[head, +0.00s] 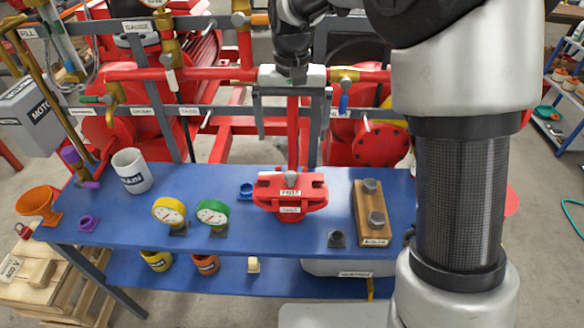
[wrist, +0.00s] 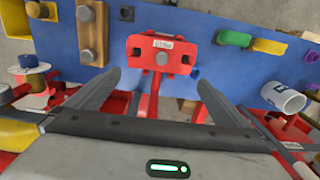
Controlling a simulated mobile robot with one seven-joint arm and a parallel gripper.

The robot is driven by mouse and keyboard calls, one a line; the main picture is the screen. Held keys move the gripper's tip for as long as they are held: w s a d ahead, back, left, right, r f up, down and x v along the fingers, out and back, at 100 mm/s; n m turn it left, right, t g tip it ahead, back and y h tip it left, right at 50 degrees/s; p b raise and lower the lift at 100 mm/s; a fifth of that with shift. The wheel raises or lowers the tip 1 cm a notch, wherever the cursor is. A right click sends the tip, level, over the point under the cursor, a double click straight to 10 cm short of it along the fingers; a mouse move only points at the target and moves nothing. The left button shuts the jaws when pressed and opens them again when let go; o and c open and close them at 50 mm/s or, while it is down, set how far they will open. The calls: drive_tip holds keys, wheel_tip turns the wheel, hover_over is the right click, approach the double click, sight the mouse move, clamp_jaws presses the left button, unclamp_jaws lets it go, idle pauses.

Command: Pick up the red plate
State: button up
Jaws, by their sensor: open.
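The red plate (head: 312,185) lies near the middle of the blue bench, toward its back edge. It has a grey round knob in its centre and a white label. A second red, labelled part shows at its front edge; I cannot tell if it is separate. In the wrist view the plate (wrist: 135,56) sits ahead, beyond the fingertips. My gripper (head: 293,137) is open and empty, its two fingers apart and pointing down. It is above and behind the plate, not touching it. The gripper (wrist: 160,76) also shows in the wrist view.
On the blue bench (head: 130,226), a wooden block with grey knobs (head: 372,215) stands right of the plate. A yellow gauge (head: 168,210), a green gauge (head: 211,213) and a white mug (head: 131,170) stand left. Red pipework (head: 200,73) rises behind the bench.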

sight(291, 175)
wheel_tip(291, 175, down, 11)
drive_tip(key=shift+f, duration=0.1)
drive_tip(key=f, duration=0.3)
drive_tip(key=f+p, duration=0.1)
drive_tip(key=f, duration=0.1)
drive_tip(key=shift+s+a+f, duration=0.1)
drive_tip(key=shift+s+a, duration=0.1)
drive_tip(key=shift+s, duration=0.05)
drive_tip(key=c, duration=1.4)
